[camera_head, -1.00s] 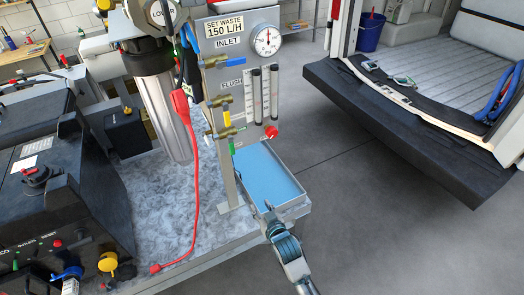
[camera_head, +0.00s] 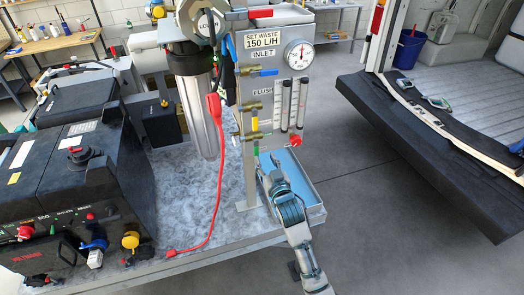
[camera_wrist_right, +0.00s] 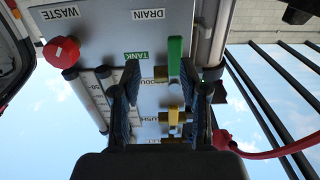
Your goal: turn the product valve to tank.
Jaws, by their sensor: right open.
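The product valve is the brass valve with the green handle (camera_head: 256,148), low on the grey panel (camera_head: 270,80) in the head view. In the right wrist view the green handle (camera_wrist_right: 174,57) runs along the picture's upright, its far end beside the DRAIN label (camera_wrist_right: 148,14). The green TANK label (camera_wrist_right: 136,56) is to its left. My right gripper (camera_head: 266,164) is open just below and in front of the valve. In the wrist view its two dark fingers (camera_wrist_right: 163,95) stand apart on either side of the valve area; I see no clear contact. My left gripper is not in view.
The yellow-handled flush valve (camera_head: 254,122) is just above, with a blue-handled valve (camera_head: 262,72) higher. Flow tubes and a red knob (camera_head: 295,140) are close on the right. A red cable (camera_head: 217,170) hangs left. A blue tray (camera_head: 305,180) lies below.

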